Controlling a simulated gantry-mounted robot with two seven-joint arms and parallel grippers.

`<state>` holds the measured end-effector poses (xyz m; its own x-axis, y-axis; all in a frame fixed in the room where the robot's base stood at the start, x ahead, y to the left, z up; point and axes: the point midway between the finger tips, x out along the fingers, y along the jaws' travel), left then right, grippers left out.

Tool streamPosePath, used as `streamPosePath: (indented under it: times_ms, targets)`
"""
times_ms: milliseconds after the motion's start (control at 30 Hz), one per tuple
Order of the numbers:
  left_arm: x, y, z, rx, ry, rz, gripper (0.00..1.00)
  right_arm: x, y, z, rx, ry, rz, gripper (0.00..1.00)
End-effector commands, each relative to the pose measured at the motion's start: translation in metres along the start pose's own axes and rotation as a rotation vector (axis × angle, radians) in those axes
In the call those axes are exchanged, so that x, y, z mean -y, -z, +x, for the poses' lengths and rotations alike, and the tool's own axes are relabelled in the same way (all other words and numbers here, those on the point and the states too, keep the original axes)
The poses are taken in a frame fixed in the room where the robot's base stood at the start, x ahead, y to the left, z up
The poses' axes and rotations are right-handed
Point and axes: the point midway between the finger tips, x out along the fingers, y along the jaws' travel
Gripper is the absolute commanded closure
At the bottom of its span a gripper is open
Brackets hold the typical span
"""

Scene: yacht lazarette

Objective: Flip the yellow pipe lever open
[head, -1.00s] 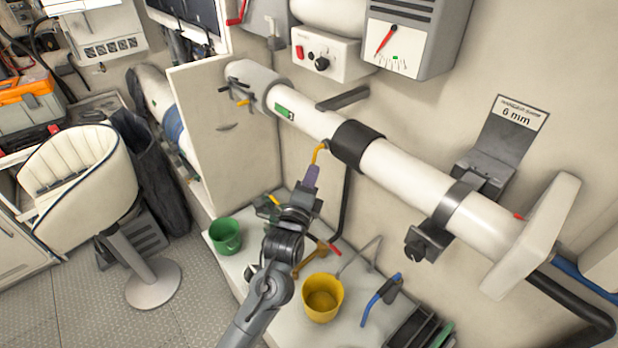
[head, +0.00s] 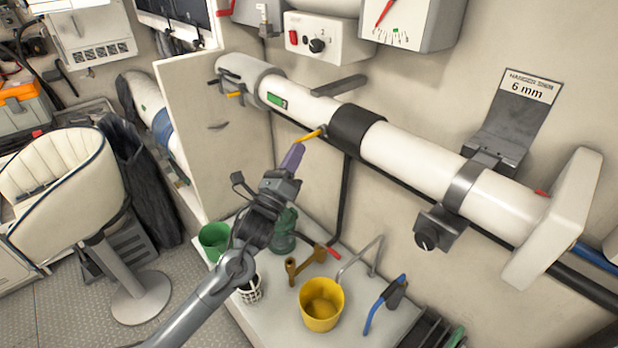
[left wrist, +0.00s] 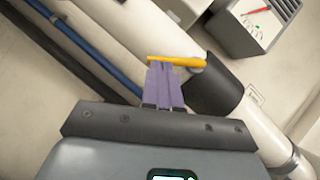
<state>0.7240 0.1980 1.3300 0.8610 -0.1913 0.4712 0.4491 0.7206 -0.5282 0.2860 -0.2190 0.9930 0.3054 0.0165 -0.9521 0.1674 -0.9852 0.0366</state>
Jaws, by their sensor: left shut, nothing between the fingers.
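The yellow pipe lever (head: 309,137) sticks out from the white pipe (head: 415,155), beside the black sleeve (head: 358,131). In the head view it slants down and left from its pivot. In the left wrist view the lever (left wrist: 176,61) lies crosswise just beyond the purple fingertips. My left gripper (head: 293,156) is shut with nothing between its fingers. Its tips are at the lever's free end; I cannot tell whether they touch it. It also shows in the left wrist view (left wrist: 162,72). My right gripper is not in view.
A bracket with a dark knob (head: 432,232) juts from the pipe on the right. A cabinet panel (head: 205,145) stands left.

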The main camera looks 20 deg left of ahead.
Motion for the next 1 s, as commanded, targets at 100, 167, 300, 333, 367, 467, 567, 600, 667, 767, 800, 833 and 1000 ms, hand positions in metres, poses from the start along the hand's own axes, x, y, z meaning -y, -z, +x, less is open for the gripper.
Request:
streamPosePath:
  times_ms: [100,167,300,333,367,467,567,600,667,767,800,833,1000]
  targets:
    - [-0.007,-0.002,0.001,0.002,0.066,0.099,1.00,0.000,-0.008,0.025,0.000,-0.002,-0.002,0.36]
    - [-0.009,-0.004,0.003,0.002,0.097,0.145,1.00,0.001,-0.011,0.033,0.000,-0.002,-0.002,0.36]
    - [-0.010,-0.011,0.007,0.002,0.166,0.248,1.00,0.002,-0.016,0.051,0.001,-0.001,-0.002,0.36]
    - [-0.010,-0.012,0.008,0.002,0.179,0.267,1.00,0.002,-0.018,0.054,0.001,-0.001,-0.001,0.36]
    - [-0.011,-0.014,0.009,0.003,0.192,0.287,1.00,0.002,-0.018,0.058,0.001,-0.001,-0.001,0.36]
    - [-0.011,-0.018,0.011,0.002,0.232,0.348,1.00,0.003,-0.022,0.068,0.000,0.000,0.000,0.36]
    - [-0.010,-0.021,0.014,0.002,0.266,0.398,1.00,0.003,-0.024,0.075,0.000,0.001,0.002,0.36]
    - [-0.010,-0.022,0.015,0.002,0.278,0.416,1.00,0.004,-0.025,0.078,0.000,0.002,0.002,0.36]
    - [-0.009,-0.024,0.016,0.001,0.294,0.437,1.00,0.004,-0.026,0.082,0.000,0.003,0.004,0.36]
    - [-0.009,-0.026,0.018,0.001,0.314,0.466,1.00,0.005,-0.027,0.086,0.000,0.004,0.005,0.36]
    - [-0.008,-0.027,0.018,0.001,0.320,0.476,1.00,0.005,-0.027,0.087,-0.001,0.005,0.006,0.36]
    - [-0.008,-0.027,0.018,0.001,0.325,0.482,1.00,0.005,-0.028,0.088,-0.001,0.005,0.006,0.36]
    - [-0.008,-0.029,0.020,0.000,0.337,0.501,1.00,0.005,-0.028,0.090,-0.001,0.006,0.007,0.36]
